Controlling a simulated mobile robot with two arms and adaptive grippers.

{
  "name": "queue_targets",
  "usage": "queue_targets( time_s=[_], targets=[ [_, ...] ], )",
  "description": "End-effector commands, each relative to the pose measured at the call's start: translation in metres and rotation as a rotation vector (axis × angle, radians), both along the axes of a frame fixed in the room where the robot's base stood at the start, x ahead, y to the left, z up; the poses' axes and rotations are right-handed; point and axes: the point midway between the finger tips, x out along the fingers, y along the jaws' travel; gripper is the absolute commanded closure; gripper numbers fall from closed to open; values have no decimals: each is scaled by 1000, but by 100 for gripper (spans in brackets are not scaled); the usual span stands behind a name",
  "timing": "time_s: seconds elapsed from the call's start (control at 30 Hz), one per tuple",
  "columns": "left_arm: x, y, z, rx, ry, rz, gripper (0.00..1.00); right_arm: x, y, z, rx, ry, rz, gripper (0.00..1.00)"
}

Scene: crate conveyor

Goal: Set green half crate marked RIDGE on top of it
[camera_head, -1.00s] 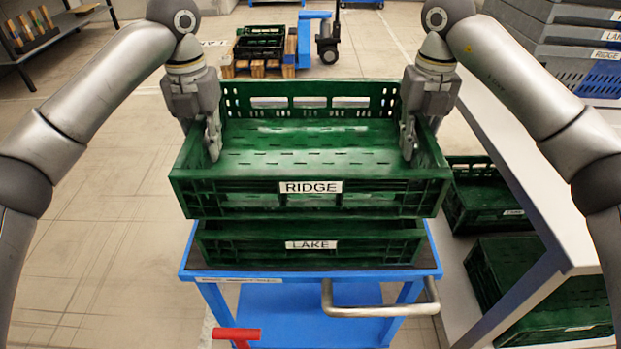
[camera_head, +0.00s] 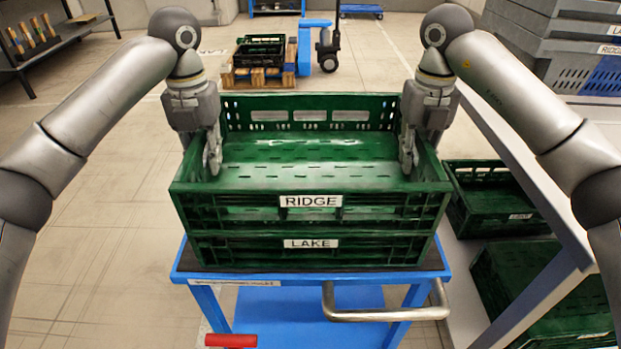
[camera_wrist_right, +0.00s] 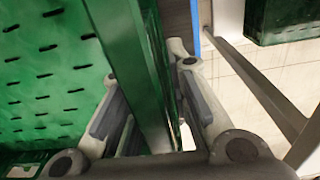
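The green RIDGE half crate (camera_head: 310,213) sits level on top of the green LAKE crate (camera_head: 310,250), with no clear gap between them in the head view. The LAKE crate stands on the blue cart (camera_head: 260,276). My left gripper (camera_head: 213,158) is at the left side wall of the RIDGE crate, with a finger inside. My right gripper (camera_head: 408,155) is at its right side wall. In the right wrist view the right fingers (camera_wrist_right: 150,115) stand on both sides of the crate wall (camera_wrist_right: 128,70); contact is hard to tell. The left gripper's outer finger is hidden.
The cart has a metal handle (camera_head: 385,312) at the front. A grey-white table (camera_head: 510,150) stands at the right, with green crates (camera_head: 497,202) below it and grey crates (camera_head: 570,45) behind. A pallet with a dark crate (camera_head: 260,52) is at the back.

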Motion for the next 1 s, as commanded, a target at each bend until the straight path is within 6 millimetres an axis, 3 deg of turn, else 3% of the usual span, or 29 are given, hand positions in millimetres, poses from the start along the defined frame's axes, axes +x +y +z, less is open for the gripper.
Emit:
queue_targets(
  time_s=[0.13,0.57,1.0],
  targets=[
    [0,1,1,0,1,2,64,0,-1,1,0,1,-2,64],
    [1,-1,9,-2,-3,-1,64,0,1,1,3,0,2,64],
    [1,-1,77,-1,-4,1,64,0,1,1,3,-1,2,64]
  ],
)
